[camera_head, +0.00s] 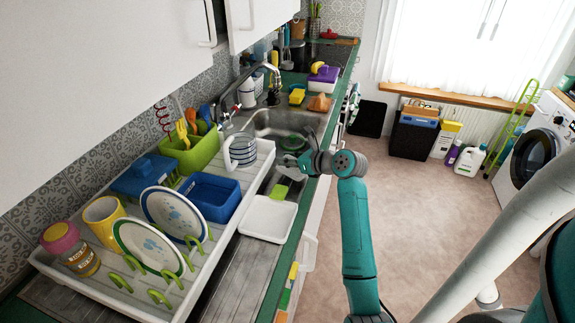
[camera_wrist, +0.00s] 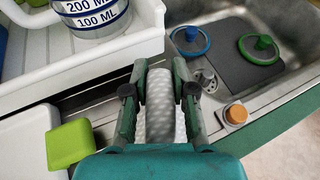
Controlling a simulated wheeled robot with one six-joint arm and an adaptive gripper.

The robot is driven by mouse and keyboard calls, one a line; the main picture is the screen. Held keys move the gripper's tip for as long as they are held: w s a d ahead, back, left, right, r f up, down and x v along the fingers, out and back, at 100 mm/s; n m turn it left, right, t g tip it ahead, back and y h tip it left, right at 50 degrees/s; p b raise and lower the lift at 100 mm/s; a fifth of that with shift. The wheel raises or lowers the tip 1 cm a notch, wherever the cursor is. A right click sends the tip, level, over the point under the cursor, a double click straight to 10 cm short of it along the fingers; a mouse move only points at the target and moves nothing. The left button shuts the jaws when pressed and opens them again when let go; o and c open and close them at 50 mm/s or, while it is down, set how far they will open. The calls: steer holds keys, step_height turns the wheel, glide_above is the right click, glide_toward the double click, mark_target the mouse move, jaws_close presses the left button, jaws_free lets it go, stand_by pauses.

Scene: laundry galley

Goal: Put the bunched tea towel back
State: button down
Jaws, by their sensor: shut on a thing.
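A pale grey-white bundle with a woven look, which I take as the bunched tea towel (camera_wrist: 162,105), sits between my gripper's fingers in the wrist view. My gripper (camera_wrist: 160,92) is shut on it, one finger touching each side. In the head view my gripper (camera_head: 287,161) is over the near part of the sink, beside the drying rack. The towel cannot be made out clearly there. Its lower part is hidden by my gripper in the wrist view.
The drying rack (camera_wrist: 85,62) with a measuring jug (camera_wrist: 92,15) is at left. A green sponge (camera_wrist: 70,143) and white basin (camera_head: 267,218) lie near. The sink (camera_wrist: 285,75) holds a blue lid (camera_wrist: 189,40) and green lid (camera_wrist: 260,48). An orange-topped item (camera_wrist: 236,113) is close right.

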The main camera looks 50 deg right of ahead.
steer(key=shift+f, duration=1.1)
steer(key=shift+f, duration=0.1)
steer(key=c, duration=1)
jaws_free()
steer(key=shift+o, duration=0.2)
steer(key=v, duration=1.2)
steer(key=shift+a, duration=0.1)
